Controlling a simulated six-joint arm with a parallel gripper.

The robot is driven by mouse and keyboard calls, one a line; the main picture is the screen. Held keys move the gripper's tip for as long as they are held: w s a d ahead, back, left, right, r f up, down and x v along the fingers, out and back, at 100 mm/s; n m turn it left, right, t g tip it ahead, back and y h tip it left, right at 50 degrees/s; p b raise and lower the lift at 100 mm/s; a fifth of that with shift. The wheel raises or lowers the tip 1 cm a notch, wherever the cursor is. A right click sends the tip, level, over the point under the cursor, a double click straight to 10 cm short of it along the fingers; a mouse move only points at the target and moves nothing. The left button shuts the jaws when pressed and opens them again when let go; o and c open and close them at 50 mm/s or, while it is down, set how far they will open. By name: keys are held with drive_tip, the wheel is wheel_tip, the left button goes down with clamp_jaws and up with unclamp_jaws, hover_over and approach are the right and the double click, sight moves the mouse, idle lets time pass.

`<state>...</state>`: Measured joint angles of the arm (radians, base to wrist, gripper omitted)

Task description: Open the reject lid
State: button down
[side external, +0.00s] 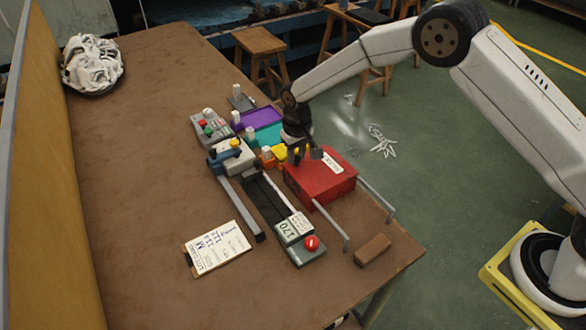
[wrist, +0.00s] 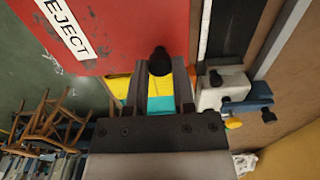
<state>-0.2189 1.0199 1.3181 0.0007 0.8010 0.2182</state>
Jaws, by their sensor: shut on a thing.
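The red reject box (side external: 322,182) stands at the right of the work table, its red lid (wrist: 120,20) lying flat on top as far as I can see. The white REJECT label (wrist: 65,30) shows on the lid in the wrist view. My gripper (side external: 304,152) is at the far edge of the box, pointing down. In the wrist view, my gripper (wrist: 160,75) is shut on a black knob (wrist: 158,60) at the lid's edge. The lower part of the knob is hidden between the fingers.
A purple tray (side external: 256,117) and a teal tray (side external: 265,133) lie beyond my gripper. A grey rail fixture with a red button (side external: 311,243) runs along the box's left. Two metal rails (side external: 376,200) and a brown block (side external: 373,250) are at the right.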

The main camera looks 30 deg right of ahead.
sight(327, 186)
idle(0.4)
drive_tip(key=shift+s, duration=6.4)
drive_tip(key=shift+c, duration=2.2)
unclamp_jaws()
wheel_tip(327, 186, up, 8)
drive_tip(key=shift+f, duration=0.15)
